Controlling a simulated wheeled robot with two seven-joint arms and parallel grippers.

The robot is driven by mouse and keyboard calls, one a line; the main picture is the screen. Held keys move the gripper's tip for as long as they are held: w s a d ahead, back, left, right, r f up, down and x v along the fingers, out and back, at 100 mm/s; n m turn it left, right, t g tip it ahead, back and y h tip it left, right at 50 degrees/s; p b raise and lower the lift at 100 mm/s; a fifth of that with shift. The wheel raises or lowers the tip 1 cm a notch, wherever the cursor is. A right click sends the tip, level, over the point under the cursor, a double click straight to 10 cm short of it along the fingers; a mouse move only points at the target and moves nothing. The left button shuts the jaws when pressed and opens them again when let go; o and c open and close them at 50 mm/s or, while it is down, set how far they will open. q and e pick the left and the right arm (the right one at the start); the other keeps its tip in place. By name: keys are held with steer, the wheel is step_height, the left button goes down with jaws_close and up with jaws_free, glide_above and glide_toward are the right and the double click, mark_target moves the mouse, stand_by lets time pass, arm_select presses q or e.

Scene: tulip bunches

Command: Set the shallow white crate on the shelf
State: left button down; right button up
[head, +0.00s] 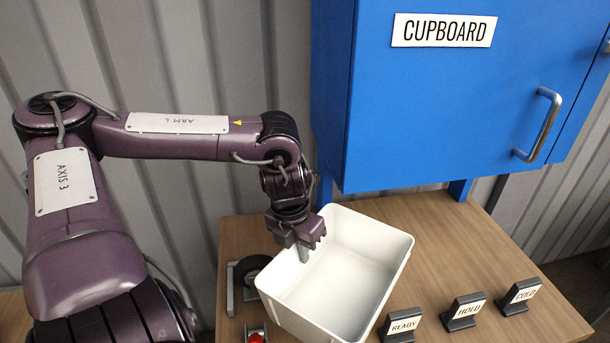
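The shallow white crate (378,226) is at the middle of the wooden surface, empty, with its near end running to the bottom edge of the view. I cannot tell whether its base touches the wood. My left gripper (301,247) points down at the crate's left rim. One finger shows inside the wall. The other side of the grip is mostly hidden, so I cannot tell whether the fingers are closed on the rim. My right gripper is out of view. No open shelf can be made out.
A blue cupboard (425,115) with a shut door and metal handle (545,125) stands above the back of the wooden table (450,240). READY (402,325), HOLD (465,309) and COLD (521,294) signs stand right of the crate. A dark round item (250,270) and a red-topped item (256,337) lie left.

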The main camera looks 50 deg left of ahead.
mark_target(301, 276)
arm_select(q)
step_height(301, 276, down, 4)
steer(key=b, duration=0.2)
steer(key=shift+w+f+b, duration=0.1)
steer(key=shift+f+b, duration=0.15)
steer(key=shift+b, duration=0.05)
step_height(301, 276, down, 4)
steer(key=b, duration=0.3)
steer(key=shift+r, duration=0.2)
steer(key=shift+f, duration=0.2)
steer(key=shift+r, duration=0.1)
steer(key=c, duration=2.1)
jaws_free()
steer(key=shift+f, duration=0.2)
steer(key=o, duration=0.5)
steer(key=shift+c, duration=0.2)
